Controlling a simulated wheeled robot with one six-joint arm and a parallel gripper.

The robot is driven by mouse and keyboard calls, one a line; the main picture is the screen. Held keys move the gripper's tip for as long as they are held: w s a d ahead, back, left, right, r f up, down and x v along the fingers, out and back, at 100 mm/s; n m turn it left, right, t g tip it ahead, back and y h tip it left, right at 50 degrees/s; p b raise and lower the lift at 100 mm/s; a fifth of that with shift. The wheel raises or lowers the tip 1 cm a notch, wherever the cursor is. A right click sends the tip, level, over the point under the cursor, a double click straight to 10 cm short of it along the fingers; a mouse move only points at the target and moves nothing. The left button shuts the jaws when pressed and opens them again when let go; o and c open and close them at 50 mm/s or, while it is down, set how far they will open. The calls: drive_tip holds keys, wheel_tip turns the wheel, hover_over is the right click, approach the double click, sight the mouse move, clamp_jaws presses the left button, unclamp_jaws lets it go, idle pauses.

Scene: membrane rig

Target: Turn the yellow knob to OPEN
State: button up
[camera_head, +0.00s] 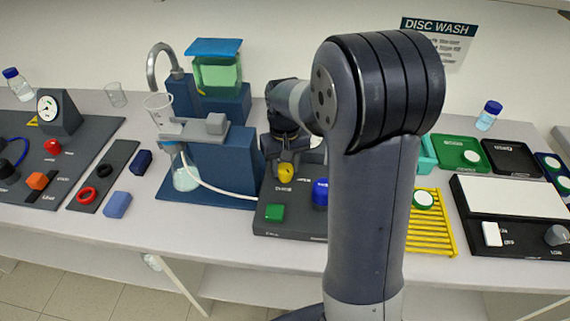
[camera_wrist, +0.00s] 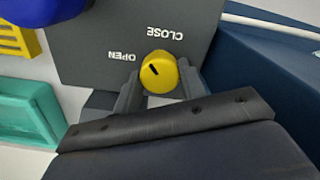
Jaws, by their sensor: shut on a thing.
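The yellow knob (camera_head: 286,173) stands on the dark control panel (camera_head: 262,228), below and in front of my gripper (camera_head: 285,160). In the wrist view the yellow knob (camera_wrist: 165,74) sits between the two fingertips of my gripper (camera_wrist: 159,82), which are shut on its sides. A short black mark on the knob's top slants toward the upper left. The OPEN label (camera_wrist: 125,57) lies left of the knob and the CLOSE label (camera_wrist: 165,32) above it, both upside down. The mark points roughly between the two labels.
The blue pump stand (camera_head: 225,160) with a white hose (camera_head: 215,188) is close on the left. A yellow rack (camera_head: 432,232) is to the right, partly hidden by my arm.

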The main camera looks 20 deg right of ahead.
sight(285, 167)
drive_tip(key=n, duration=0.5)
drive_tip(key=shift+n, duration=2.5)
drive_tip(key=o, duration=1)
wheel_tip(285, 167, up, 11)
drive_tip(key=shift+f, duration=0.1)
drive_tip(key=shift+f, duration=0.1)
wheel_tip(285, 167, down, 11)
drive_tip(key=shift+r, duration=0.15)
